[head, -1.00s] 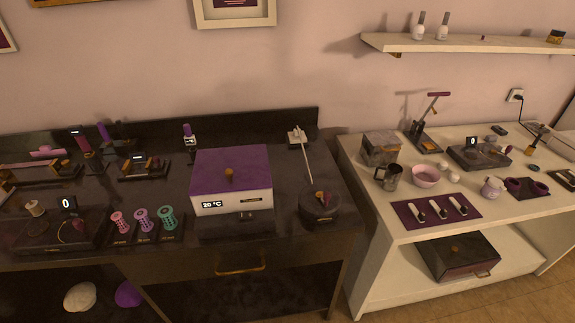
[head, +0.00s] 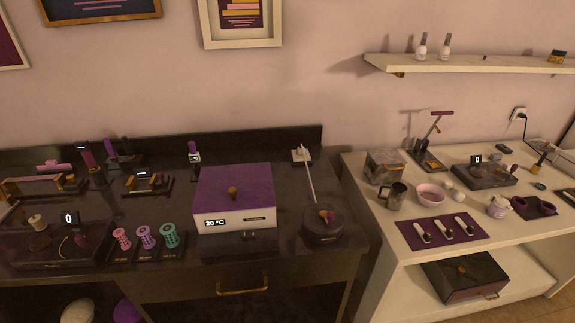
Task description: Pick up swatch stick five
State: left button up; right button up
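Three small sticks with white and dark parts lie side by side on a purple mat (head: 408,237) at the front of the white table on the right. They are a left stick (head: 422,232), a middle stick (head: 443,229) and a right stick (head: 464,225). They look like swatch sticks, but no number on them is legible, so I cannot tell which one is stick five. Neither of my grippers is in view.
The dark table on the left carries a purple-lidded box (head: 234,206), a round dark base (head: 322,230) and several spools. On the white table, a metal mug (head: 392,196) and pink bowl (head: 431,193) stand behind the mat. A shelf (head: 480,65) hangs above.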

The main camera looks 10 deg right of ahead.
aim_at(426, 236)
jog(key=z, duration=1.45)
